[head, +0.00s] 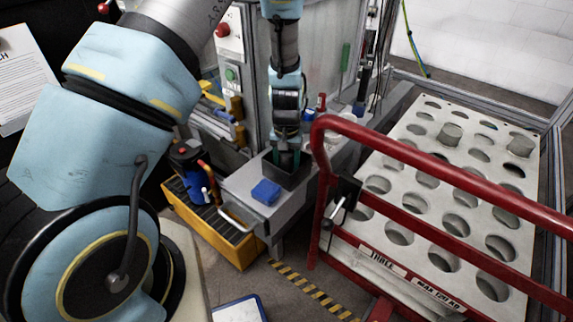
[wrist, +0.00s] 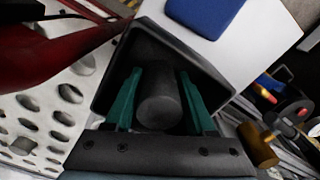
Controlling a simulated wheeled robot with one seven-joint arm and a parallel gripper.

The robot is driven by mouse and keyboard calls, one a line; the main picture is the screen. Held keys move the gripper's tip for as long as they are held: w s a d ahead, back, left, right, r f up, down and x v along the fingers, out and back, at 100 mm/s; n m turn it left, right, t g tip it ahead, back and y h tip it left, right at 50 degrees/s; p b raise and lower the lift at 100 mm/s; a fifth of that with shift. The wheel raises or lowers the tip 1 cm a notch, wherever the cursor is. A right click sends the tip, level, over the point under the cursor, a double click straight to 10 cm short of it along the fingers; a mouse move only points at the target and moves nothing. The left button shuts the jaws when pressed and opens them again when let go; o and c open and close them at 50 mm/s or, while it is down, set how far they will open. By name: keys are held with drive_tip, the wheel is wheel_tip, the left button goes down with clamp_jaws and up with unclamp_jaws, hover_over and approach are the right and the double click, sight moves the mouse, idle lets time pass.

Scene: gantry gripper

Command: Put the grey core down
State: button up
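The grey core (wrist: 158,108) is a short dark grey cylinder inside a black open box (wrist: 105,85). In the head view, the box (head: 287,178) sits on the grey machine ledge, and the core is hidden there. My gripper (head: 287,160) points down into the box. In the wrist view, the green fingers of my gripper (wrist: 160,74) stand on either side of the core. The fingertips are close to its sides, but I cannot tell whether they touch it or whether the core rests on the box floor.
A blue block (head: 266,192) lies beside the box. A white rack (head: 410,160) with round holes, several grey cylinders in it, stands right behind a red rail (head: 430,165). A yellow crate (head: 225,240) is at lower left of the ledge. A machine column stands behind my gripper.

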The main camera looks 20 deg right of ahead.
drive_tip(key=o, duration=0.3)
drive_tip(key=shift+o, duration=0.2)
wheel_tip(320, 180, up, 12)
drive_tip(key=shift+r+b, duration=0.2)
drive_tip(key=shift+b, duration=0.45)
drive_tip(key=w+a+r+n, duration=0.1)
drive_tip(key=a+r, duration=0.2)
drive_tip(key=a, duration=0.4)
drive_tip(key=w+a+r+n, duration=0.1)
drive_tip(key=a+r, duration=0.2)
drive_tip(key=a, duration=0.4)
drive_tip(key=s+a+r+n, duration=0.1)
drive_tip(key=s+a+r, duration=0.1)
drive_tip(key=a, duration=0.6)
drive_tip(key=s+a+r+n+t, duration=0.1)
drive_tip(key=s+a+n, duration=0.1)
drive_tip(key=a, duration=0.6)
drive_tip(key=shift+s+r+t, duration=0.3)
drive_tip(key=shift+s+r, duration=0.1)
drive_tip(key=shift+s, duration=0.5)
